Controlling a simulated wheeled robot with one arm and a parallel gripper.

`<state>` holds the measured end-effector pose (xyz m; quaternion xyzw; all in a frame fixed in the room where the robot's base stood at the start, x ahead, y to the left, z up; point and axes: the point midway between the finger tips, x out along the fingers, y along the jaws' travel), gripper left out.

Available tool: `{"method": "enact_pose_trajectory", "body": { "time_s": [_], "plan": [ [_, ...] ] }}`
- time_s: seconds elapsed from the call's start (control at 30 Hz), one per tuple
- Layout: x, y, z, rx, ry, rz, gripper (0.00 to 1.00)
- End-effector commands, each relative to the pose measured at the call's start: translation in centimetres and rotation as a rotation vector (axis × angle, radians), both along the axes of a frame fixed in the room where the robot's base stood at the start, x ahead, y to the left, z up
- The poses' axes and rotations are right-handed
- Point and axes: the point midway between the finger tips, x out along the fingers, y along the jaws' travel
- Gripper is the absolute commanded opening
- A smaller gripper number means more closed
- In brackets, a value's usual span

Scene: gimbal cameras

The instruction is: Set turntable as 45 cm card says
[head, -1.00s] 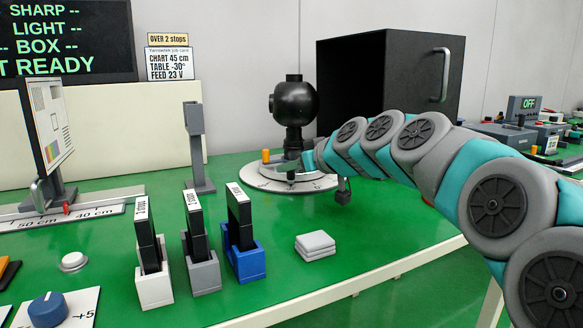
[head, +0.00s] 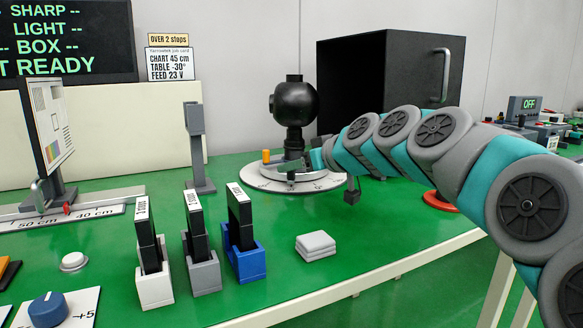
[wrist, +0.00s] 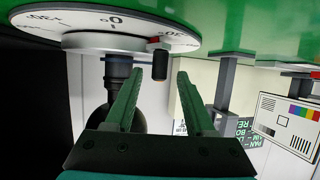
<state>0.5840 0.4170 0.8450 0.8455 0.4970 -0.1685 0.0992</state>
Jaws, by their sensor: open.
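The turntable (head: 256,180) is a pale round dial with degree marks on the green bench. A black ball-shaped device (head: 294,104) stands upright on it, and an orange peg (head: 266,156) is at its left. The job card (head: 171,64) reads CHART 45 cm, TABLE -30°, FEED 23 V. In the wrist view the dial (wrist: 90,20) shows a 0 and a 30 mark. Contact cannot be told.
Three slotted holders with black plates, including a blue one (head: 245,262), stand in front. A grey pad stack (head: 315,246) lies near the bench edge. A chart stand (head: 52,135) is on a rail at left. A black box (head: 350,85) stands behind my arm.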

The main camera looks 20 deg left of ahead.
Motion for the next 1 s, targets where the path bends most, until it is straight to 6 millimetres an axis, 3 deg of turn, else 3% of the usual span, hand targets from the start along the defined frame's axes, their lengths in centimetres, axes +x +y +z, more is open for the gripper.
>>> {"method": "enact_pose_trajectory", "body": {
  "time_s": [0.33, 0.83, 1.0],
  "plan": [
    [-2.2, -4.1, 2.0, 0.004, -0.002, -0.002, 0.55],
    [-2.4, -4.3, 2.1, 0.000, 0.001, 0.000, 0.55],
    [-2.4, -4.3, 4.5, 0.000, 0.000, 0.000, 0.55]
  ]
}}
